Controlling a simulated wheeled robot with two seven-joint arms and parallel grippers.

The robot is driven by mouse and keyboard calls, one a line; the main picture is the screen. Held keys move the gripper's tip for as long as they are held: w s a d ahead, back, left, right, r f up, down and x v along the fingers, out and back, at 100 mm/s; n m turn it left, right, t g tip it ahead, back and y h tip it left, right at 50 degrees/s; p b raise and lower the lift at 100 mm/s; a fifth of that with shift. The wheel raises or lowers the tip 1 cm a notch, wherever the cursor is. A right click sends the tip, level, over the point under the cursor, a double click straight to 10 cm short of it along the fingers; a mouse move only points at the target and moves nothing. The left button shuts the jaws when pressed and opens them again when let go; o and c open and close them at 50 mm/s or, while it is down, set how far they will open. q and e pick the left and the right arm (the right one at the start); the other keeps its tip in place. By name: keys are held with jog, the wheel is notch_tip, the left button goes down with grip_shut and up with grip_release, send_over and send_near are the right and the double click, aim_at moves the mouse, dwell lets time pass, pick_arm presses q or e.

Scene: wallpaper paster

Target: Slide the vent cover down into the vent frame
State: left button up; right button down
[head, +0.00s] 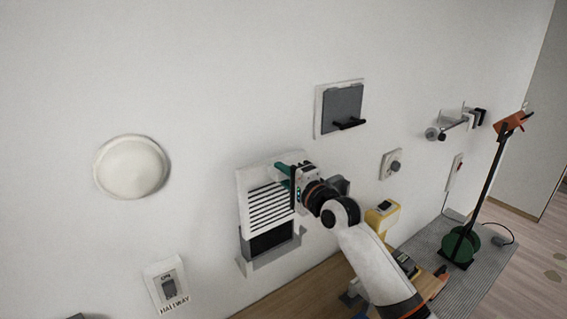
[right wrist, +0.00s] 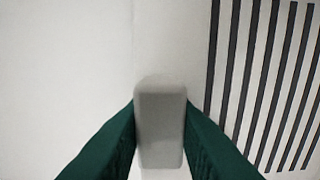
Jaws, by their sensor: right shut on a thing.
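The vent cover (head: 268,207) is a white plate with dark slats, set against the wall in the middle of the head view. Its slats also show at the right of the right wrist view (right wrist: 270,80). Below it, the vent frame (head: 250,265) shows its pale lower rim and a dark opening, which the cover's lower edge leaves bare. My right gripper (head: 285,172) is at the cover's upper part. In the right wrist view its green fingers are shut on a grey tab (right wrist: 160,128), the cover's handle. My left gripper is not in view.
A grey panel with a black handle (head: 343,107) is above right. A round white dome (head: 132,167) and a hallway switch (head: 168,286) are left. A knob (head: 391,163), yellow device (head: 382,216) and green reel stand (head: 460,245) are right. Bare wall surrounds the cover's left side.

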jog(key=shift+s, duration=0.1)
dwell(0.3)
jog(key=b, duration=0.4)
send_over(275, 207)
jog(key=v, duration=0.4)
jog(key=shift+w+f, duration=0.2)
jog(key=shift+f, duration=2.7)
jog(key=shift+p, duration=0.45)
jog(key=shift+f+b, duration=2.2)
jog(key=shift+f, duration=0.6)
jog(key=c, duration=1.1)
grip_release()
jog(key=shift+f, duration=0.1)
jog(key=shift+s, duration=0.15)
jog(key=b+v, duration=0.2)
jog(key=v, duration=0.9)
jog(key=shift+s+d, duration=0.3)
